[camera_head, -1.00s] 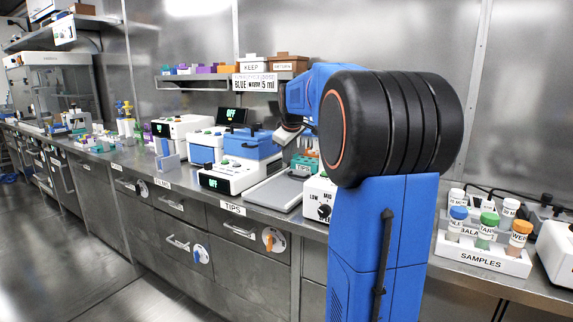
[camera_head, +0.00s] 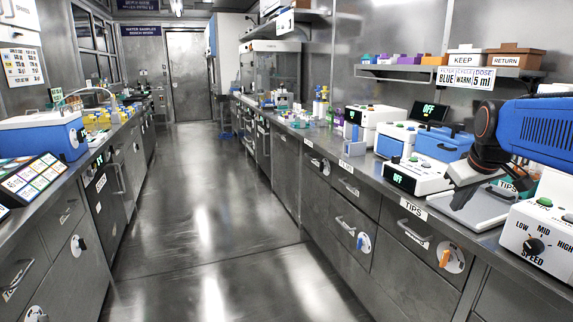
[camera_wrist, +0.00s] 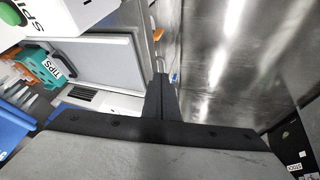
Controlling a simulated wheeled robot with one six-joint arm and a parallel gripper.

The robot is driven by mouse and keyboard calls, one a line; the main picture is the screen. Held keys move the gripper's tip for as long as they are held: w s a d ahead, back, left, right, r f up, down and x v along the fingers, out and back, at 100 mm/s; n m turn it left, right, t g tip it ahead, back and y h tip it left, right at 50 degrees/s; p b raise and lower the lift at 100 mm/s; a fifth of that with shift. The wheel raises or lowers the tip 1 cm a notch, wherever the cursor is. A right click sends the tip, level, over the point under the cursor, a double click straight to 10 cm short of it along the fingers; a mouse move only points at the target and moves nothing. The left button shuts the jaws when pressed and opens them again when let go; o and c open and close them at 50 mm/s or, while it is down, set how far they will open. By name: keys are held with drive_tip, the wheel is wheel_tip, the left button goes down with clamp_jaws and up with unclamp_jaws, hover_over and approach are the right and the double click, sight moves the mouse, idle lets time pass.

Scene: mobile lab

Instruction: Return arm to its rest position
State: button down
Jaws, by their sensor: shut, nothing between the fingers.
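My arm is folded at the right of the head view, with its blue link and black joint over the right bench (camera_head: 388,187). My gripper (camera_head: 462,198) hangs low from it, above the flat grey plate of a bench device (camera_head: 480,212). In the wrist view my gripper (camera_wrist: 160,80) shows as dark fingers closed together, with nothing between them. The wrist view looks down past the bench edge to the floor. Whether the fingers touch anything below cannot be told.
A white device with a speed dial (camera_head: 537,245) stands close at the right, and a teal tips box (camera_wrist: 38,68) shows beside the plate. A blue-lidded device (camera_head: 443,145) is behind. The aisle floor (camera_head: 210,225) is clear. Another bench with a blue cooler (camera_head: 42,135) lines the left.

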drive_tip(key=s+a+f, duration=0.4)
drive_tip(key=s+f, duration=0.1)
drive_tip(key=s, duration=0.2)
drive_tip(key=s+a+f+m+y, duration=0.1)
drive_tip(key=s+a+f, duration=0.4)
drive_tip(key=s, duration=0.3)
drive_tip(key=s+a+f+g, duration=0.1)
drive_tip(key=s+a+f, duration=0.4)
drive_tip(key=s, duration=0.2)
drive_tip(key=shift+s+f+m+y, duration=0.35)
drive_tip(key=shift+s+m+y, duration=0.05)
